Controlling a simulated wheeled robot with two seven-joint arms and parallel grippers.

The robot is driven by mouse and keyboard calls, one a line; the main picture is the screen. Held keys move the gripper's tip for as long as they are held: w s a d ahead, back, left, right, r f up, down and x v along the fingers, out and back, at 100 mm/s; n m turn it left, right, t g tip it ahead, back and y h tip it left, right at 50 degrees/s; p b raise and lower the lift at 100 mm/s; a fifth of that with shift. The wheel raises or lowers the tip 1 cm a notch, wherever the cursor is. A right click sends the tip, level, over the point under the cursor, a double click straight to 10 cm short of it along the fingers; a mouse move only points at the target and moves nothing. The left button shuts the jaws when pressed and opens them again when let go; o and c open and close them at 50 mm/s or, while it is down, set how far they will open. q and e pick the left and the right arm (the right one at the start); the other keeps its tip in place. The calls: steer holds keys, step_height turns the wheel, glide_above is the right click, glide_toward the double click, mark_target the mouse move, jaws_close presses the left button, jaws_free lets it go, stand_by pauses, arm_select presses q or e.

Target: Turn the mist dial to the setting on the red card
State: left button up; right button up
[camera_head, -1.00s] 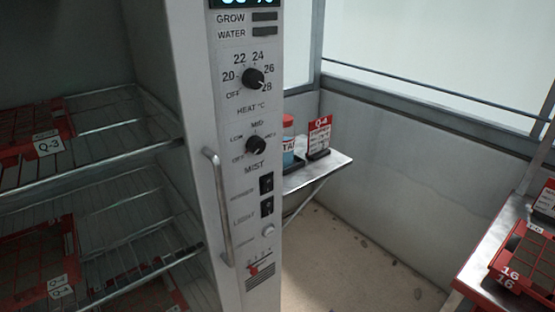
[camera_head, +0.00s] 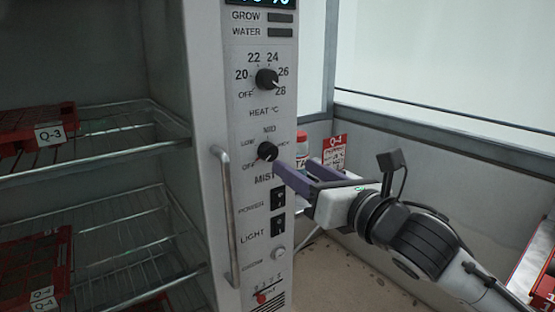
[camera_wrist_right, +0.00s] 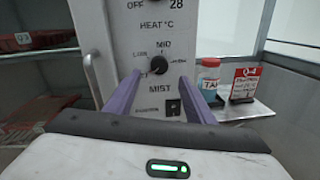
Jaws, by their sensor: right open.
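The mist dial (camera_head: 267,151) is a round black knob on the cabinet's pale front panel, marked OFF, LOW, MID and HIGH, above the word MIST. Its pointer seems turned to the lower left, toward OFF, but is small. It also shows in the right wrist view (camera_wrist_right: 158,66). My right gripper (camera_head: 292,164) has purple fingers, open and empty, just right of and below the dial. In the wrist view the fingers (camera_wrist_right: 160,76) flank the dial, apart from it. A red card (camera_head: 334,152) marked Q-4 stands behind them; its smaller text is unreadable. My left gripper is out of view.
The heat dial (camera_head: 267,79) is above the mist dial, and rocker switches (camera_head: 278,199) are below. A vertical door handle (camera_head: 226,215) juts out at left. A red-lidded bottle (camera_wrist_right: 209,78) stands beside the card on a side shelf. Racks with red trays (camera_head: 38,134) are at left.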

mark_target(272, 152)
steer(key=x, duration=0.8)
steer(key=shift+w+a, duration=0.15)
